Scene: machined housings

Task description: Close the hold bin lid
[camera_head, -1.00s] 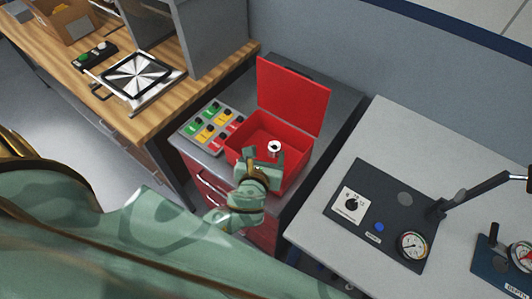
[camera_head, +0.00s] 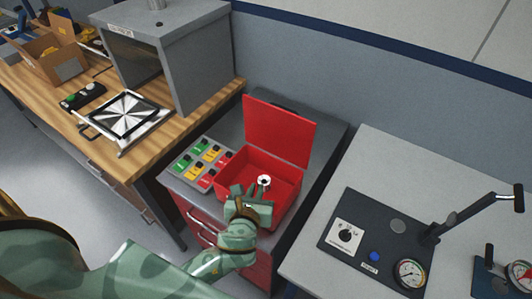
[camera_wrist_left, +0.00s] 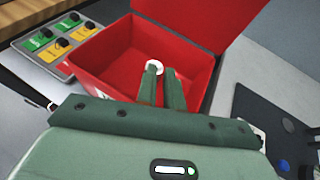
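The red hold bin (camera_head: 228,182) stands on a grey cabinet top. Its red lid (camera_head: 279,132) is open and stands up from the bin's back edge; it also shows in the left wrist view (camera_wrist_left: 205,18). A small pale ring-shaped part (camera_head: 264,181) lies inside the bin. My left gripper (camera_head: 249,189) is at the bin's front side, its fingers reaching over the front rim. In the left wrist view the fingers (camera_wrist_left: 162,72) are parallel with a narrow gap and nothing visible between them. The ring part (camera_wrist_left: 154,65) shows just beyond their tips. My right gripper is out of view.
A panel of green, yellow and red labelled switches (camera_head: 203,160) sits left of the bin. A grey table with a gauge panel (camera_head: 375,245) and lever stands to the right. A wooden bench (camera_head: 190,122) with a grey box-like enclosure (camera_head: 205,65) is at left.

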